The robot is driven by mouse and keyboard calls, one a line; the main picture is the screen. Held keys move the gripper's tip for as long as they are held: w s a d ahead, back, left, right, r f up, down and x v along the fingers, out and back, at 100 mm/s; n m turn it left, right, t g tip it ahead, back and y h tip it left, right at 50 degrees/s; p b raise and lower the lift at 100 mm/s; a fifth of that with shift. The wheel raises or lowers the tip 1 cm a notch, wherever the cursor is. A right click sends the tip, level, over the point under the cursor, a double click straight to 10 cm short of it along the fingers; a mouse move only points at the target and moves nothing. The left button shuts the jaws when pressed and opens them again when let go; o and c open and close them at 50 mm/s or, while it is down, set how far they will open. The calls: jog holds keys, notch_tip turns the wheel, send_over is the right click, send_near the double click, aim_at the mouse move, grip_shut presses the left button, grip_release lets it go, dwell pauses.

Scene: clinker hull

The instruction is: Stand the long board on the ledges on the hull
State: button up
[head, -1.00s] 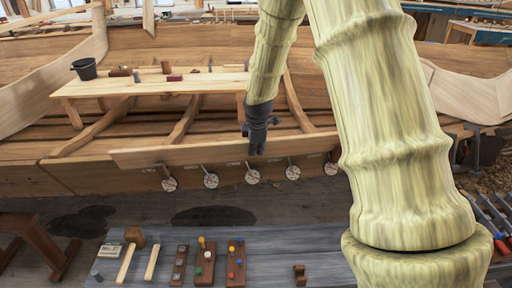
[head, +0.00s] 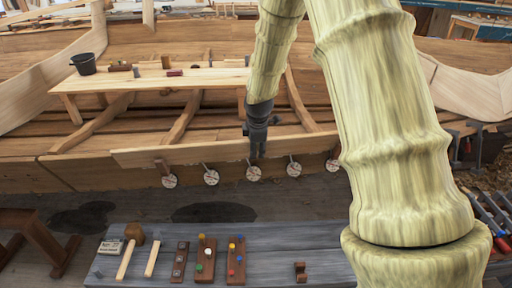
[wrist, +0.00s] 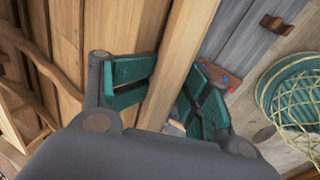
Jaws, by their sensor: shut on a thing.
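The long board (head: 195,153) is a pale plank running nearly level along the near side of the hull (head: 100,177) in the head view. My gripper (head: 257,152) reaches down from above and is shut on the board right of its middle. In the wrist view the board (wrist: 187,60) runs between the green-padded fingers (wrist: 172,88). Several round, pale-faced pegs (head: 211,178) stick out from the hull along the board's lower edge. I cannot tell whether the board rests on them.
A plank bench (head: 150,82) with a dark bucket (head: 84,64) and small items stands inside the hull. A grey table (head: 180,277) with mallets and peg-topped blocks lies in front. Clamps (head: 454,148) grip at the right. Dark floor lies between hull and table.

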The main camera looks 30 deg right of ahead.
jog(key=shift+s+f, duration=0.15)
jog(key=v, duration=1.2)
jog(key=shift+d, duration=0.1)
dwell(0.5)
